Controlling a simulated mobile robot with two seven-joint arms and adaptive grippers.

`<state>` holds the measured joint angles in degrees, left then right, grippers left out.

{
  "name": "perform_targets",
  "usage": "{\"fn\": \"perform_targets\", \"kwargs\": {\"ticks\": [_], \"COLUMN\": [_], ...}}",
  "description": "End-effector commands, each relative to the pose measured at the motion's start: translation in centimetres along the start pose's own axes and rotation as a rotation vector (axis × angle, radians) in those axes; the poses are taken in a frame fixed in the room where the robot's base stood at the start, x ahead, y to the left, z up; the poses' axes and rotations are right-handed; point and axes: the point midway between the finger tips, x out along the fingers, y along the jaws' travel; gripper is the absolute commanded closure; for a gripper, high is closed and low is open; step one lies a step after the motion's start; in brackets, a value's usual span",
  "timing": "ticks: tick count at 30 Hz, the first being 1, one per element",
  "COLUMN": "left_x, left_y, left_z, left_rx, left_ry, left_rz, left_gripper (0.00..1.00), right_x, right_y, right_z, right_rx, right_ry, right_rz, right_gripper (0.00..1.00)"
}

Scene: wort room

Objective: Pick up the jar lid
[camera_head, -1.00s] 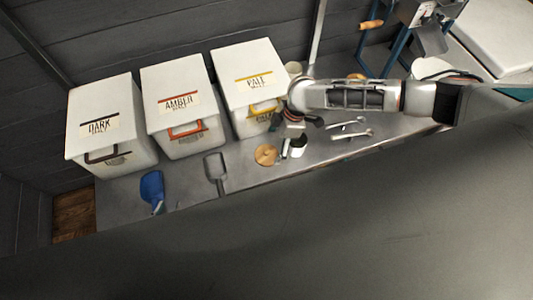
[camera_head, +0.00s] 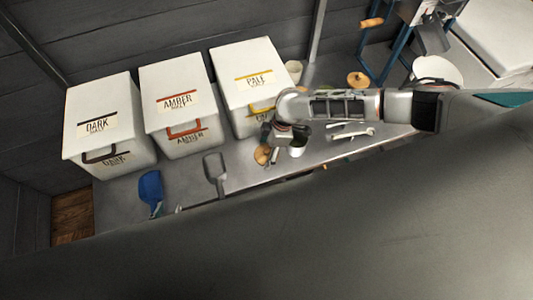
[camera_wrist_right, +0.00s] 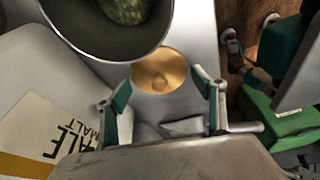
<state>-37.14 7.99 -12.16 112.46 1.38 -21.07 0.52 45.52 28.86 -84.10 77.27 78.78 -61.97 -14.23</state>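The jar lid is a round tan wooden disc with a small knob. In the head view the jar lid (camera_head: 261,155) lies on the metal counter, partly covered by my right gripper (camera_head: 273,156). In the right wrist view the lid (camera_wrist_right: 160,66) shows just beyond and between the spread fingertips of my right gripper (camera_wrist_right: 163,90). The right gripper is open and empty; I cannot tell whether it touches the lid. A jar (camera_wrist_right: 68,22) with green contents overlaps the lid's upper left edge in the wrist view. My left gripper is not in view.
The dark (camera_head: 88,150), amber (camera_head: 160,75) and pale (camera_head: 235,60) malt bins line the back. A blue scoop (camera_head: 151,188) and a grey scoop (camera_head: 214,168) lie left of the lid. Small metal tools (camera_head: 352,132) and another wooden disc (camera_head: 358,80) lie to the right.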

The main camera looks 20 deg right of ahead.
Motion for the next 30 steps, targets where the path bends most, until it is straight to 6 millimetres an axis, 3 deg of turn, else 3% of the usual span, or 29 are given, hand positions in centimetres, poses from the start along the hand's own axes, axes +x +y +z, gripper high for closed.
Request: {"fn": "perform_targets", "kwargs": {"ticks": [2,14,17,19,20,30], "left_x": [0.0,0.0,-0.1,-0.1,-0.2,-0.8], "left_y": [0.0,0.0,0.0,-0.1,-0.1,-0.3], "left_z": [0.0,0.0,-0.1,-0.2,-0.3,-1.5], "left_rx": [0.000,0.000,0.001,0.001,0.001,0.002], "left_ry": [0.000,-0.001,-0.001,0.000,0.000,0.005], "left_rz": [0.000,0.000,0.000,0.000,0.000,-0.001], "left_gripper": [0.72,0.72,0.72,0.72,0.72,0.72], "right_x": [0.0,-0.1,-0.5,-1.0,-1.4,-6.5], "right_y": [0.0,-0.1,-0.3,-0.5,-0.4,-0.3], "right_z": [0.0,0.0,-0.1,-0.2,-0.3,-1.7], "right_rx": [0.000,0.000,-0.001,-0.001,-0.001,-0.002], "right_ry": [0.000,-0.001,0.000,0.000,0.000,0.001], "right_rz": [0.000,-0.001,-0.001,-0.001,0.000,0.002], "right_gripper": [0.55,0.55,0.63,0.95,1.00,1.00]}}
